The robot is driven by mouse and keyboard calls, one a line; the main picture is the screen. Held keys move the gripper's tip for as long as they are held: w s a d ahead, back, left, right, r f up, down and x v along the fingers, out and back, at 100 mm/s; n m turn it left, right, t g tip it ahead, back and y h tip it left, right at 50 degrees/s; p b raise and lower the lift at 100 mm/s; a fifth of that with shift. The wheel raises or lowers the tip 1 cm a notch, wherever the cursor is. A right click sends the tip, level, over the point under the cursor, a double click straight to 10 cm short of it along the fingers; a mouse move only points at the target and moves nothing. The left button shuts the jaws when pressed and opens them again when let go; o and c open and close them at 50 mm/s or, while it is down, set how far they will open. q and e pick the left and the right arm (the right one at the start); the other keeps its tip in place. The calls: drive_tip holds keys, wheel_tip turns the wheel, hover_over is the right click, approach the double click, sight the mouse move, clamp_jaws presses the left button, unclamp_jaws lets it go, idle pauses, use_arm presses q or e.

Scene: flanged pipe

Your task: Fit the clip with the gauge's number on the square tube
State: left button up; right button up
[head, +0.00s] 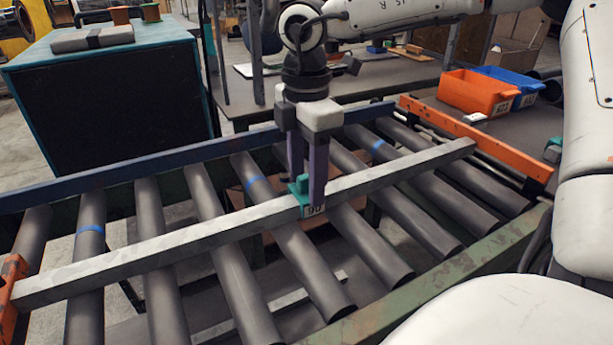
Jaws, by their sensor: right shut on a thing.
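The square tube (180,240) is a long grey bar. It lies slantwise over the conveyor rollers, from an orange stop at lower left to upper right. My right gripper (307,188) comes down over its middle, fingers pointing down. I cannot make out a gauge. My left gripper is not in view.
Dark rollers (240,290) have open gaps between them. A blue rail (150,165) runs behind, a green rail (455,260) in front. An orange bin (478,95) and a blue bin (518,80) stand at upper right. A dark cabinet (105,110) stands at the left.

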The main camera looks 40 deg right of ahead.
sight(307, 175)
drive_tip(key=shift+f, duration=0.25)
drive_tip(key=o, duration=1.2)
wheel_tip(307, 175, up, 10)
drive_tip(key=shift+r, duration=0.2)
